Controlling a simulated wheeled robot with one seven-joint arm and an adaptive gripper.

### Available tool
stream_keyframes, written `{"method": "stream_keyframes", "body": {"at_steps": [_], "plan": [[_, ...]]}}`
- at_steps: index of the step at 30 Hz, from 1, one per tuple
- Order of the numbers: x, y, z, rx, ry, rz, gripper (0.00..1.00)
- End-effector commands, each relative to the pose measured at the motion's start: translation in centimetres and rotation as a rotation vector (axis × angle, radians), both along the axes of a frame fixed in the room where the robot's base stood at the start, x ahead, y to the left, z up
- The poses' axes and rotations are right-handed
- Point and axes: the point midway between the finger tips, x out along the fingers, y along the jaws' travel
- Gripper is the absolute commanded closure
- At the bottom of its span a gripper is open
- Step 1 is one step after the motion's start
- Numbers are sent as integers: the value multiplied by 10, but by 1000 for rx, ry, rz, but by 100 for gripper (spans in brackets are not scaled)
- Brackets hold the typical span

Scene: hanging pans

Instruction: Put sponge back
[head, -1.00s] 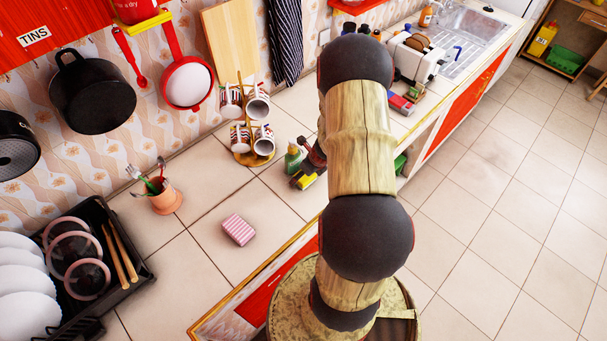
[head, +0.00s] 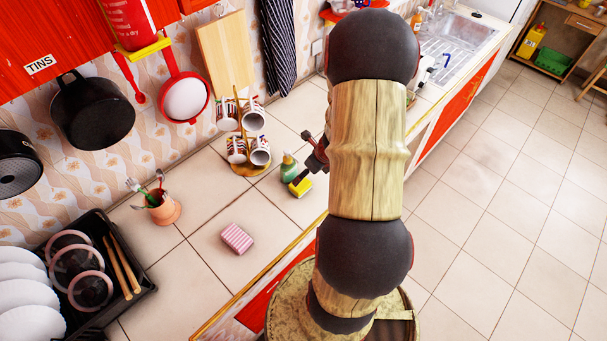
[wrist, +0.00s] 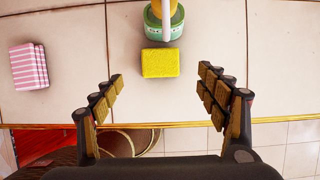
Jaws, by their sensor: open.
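A yellow sponge (wrist: 161,63) lies on the tiled counter in the wrist view, in front of a green dispenser bottle (wrist: 164,24). Both also show in the head view, the sponge (head: 301,187) just right of and nearer than the bottle (head: 288,167). My gripper (wrist: 160,76) is open and empty in the wrist view. Its fingers are spread to the left and right, with the sponge between and a little ahead of them. In the head view my arm hides most of the gripper.
A pink striped block (head: 237,238) lies on the counter to the left. A mug tree (head: 247,145), a utensil pot (head: 163,208) and a black dish rack (head: 133,287) stand around. Black pans hang on the wall. The counter's front edge is close.

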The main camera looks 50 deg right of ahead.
Motion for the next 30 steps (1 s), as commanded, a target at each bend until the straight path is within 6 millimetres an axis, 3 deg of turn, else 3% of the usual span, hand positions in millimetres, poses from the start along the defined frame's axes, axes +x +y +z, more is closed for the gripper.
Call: {"method": "stream_keyframes", "body": {"at_steps": [7, 11, 15, 20, 24, 27, 30], "plan": [[3, 3, 10, -10, -5, 31, 26], [30, 26, 46, -85, -34, 247, 26], [70, 89, 118, -251, -83, 715, 26], [80, 180, 195, -481, -123, 1310, 26], [59, 249, 249, -702, -132, 1802, 26], [32, 287, 281, -874, -119, 2134, 26], [1, 313, 305, -1045, -83, 2429, 26]]}}
